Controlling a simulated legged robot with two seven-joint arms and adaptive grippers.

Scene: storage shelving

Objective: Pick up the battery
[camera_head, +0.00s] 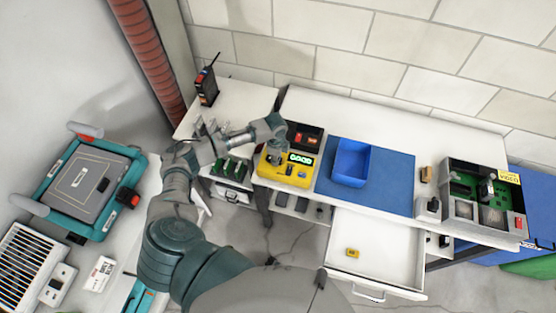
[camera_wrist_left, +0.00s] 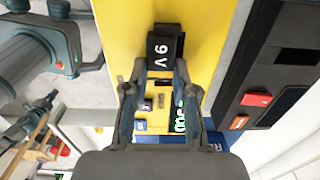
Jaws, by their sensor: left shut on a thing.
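The battery (camera_wrist_left: 162,52), a black block marked "9V", is between the fingertips of my left gripper (camera_wrist_left: 160,68) in the left wrist view. The gripper is shut on it, over the yellow tester (camera_wrist_left: 115,20). In the head view my left gripper (camera_head: 276,155) is at the upper left part of the yellow tester (camera_head: 275,176), whose green display reads "GOOD". The battery is too small and covered to make out there. I cannot tell whether it still touches the tester. My right gripper is not in view.
A blue bin (camera_head: 350,162) stands on a blue mat (camera_head: 390,185) right of the tester. A black box with red parts (camera_head: 304,137) is behind the tester. Below, an open white drawer (camera_head: 385,250) holds a small yellow item (camera_head: 352,253). A radio (camera_head: 206,88) stands at back left.

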